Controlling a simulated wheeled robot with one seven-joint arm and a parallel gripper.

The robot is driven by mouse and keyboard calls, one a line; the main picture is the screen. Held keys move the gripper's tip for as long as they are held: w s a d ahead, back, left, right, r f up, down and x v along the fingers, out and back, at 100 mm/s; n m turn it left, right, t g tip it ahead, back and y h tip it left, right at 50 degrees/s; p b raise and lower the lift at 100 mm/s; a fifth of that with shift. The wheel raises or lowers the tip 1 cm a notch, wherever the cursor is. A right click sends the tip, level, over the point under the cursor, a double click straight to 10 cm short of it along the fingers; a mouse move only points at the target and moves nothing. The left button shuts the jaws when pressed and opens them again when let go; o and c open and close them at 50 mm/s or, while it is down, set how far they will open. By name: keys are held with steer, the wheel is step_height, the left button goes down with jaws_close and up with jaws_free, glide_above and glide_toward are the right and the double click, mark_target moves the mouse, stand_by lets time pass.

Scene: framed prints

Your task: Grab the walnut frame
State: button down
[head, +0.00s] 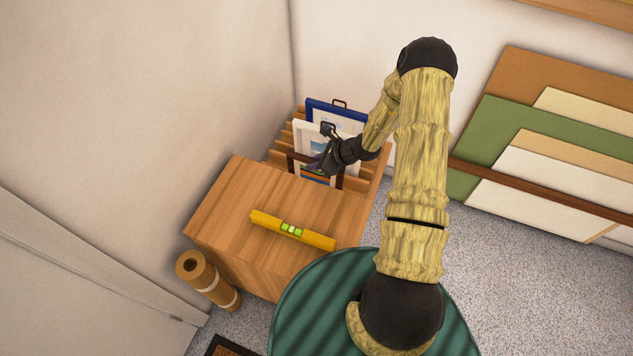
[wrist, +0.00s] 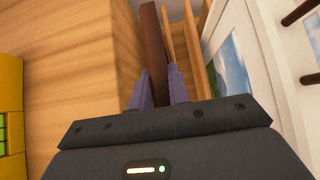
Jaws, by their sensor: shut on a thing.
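The walnut frame (head: 300,157) is dark brown and stands upright in the front of the slotted wooden rack, close behind the wooden box top. My gripper (head: 317,167) reaches down over it from the right. In the wrist view, the dark brown edge of the walnut frame (wrist: 153,45) runs between the two purple fingers of my gripper (wrist: 160,90), which are shut on it. My gripper hides part of the frame, and its lower part is down in the rack.
Behind it in the rack stand a white frame (head: 299,130) and a blue frame (head: 318,106). A yellow level (head: 265,221) lies on the wooden box top (head: 235,195). A cardboard roll (head: 192,266) stands at left. Large boards (head: 555,120) lean on the right wall.

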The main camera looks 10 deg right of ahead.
steer(key=shift+a+r, duration=0.1)
step_height(320, 180, up, 18)
steer(key=p, duration=0.4)
stand_by(0.5)
